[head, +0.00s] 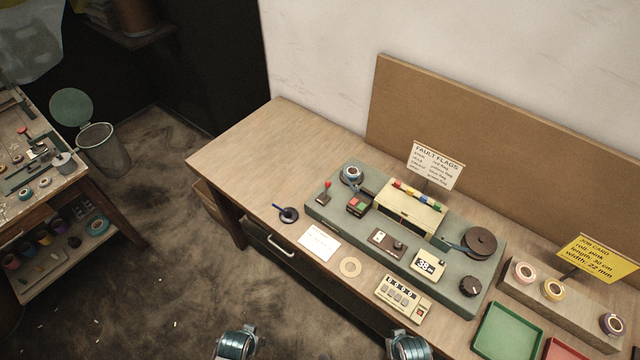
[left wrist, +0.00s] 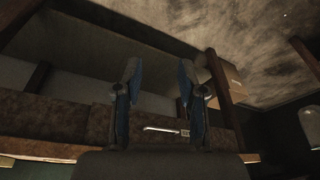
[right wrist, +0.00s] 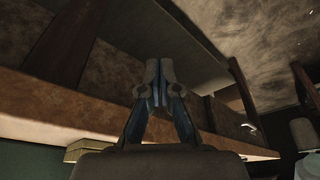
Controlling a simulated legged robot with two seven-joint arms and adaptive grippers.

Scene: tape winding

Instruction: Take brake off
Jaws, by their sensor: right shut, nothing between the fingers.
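The grey-green winding machine (head: 345,215) sits on the wooden bench. A small lever with a red knob (head: 326,189) stands upright at its left end. A dark lever with a blue handle on a round black base (head: 288,214) stands on the bench, left of the machine. No readable label shows which control is the brake. My left gripper (left wrist: 159,80) is open and empty in the left wrist view. My right gripper (right wrist: 157,78) is shut and empty in the right wrist view. Both are away from the controls, low before the bench; their fingers do not show in the head view.
Tape rolls (head: 553,289) and a green tray (head: 508,334) are at the right. The bench's left end is clear. A drawer handle (head: 283,244) juts out below.

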